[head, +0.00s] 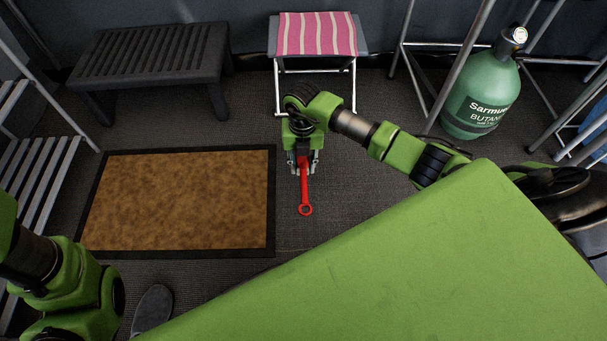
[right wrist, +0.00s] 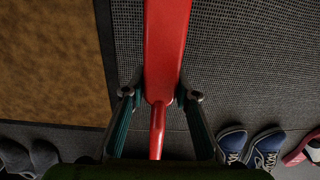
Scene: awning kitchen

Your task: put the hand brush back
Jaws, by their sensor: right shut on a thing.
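The red hand brush (head: 305,188) hangs from my right gripper (head: 303,166) in the head view, with its ringed handle end pointing toward me. In the right wrist view the brush (right wrist: 166,50) runs up the middle, its wide red part above and its thin part below. My right gripper (right wrist: 160,97) is shut on it, one finger on each side. Any bristles are hidden. I cannot tell how high it is above the floor. My left arm shows at the lower left of the head view, but its gripper is out of view.
A brown doormat (head: 180,205) with a dark border lies left of the brush. Behind stand a dark slatted bench (head: 155,55), a stool with a pink striped seat (head: 316,35) and a green butane bottle (head: 482,95). Blue shoes (right wrist: 250,148) stand on the floor.

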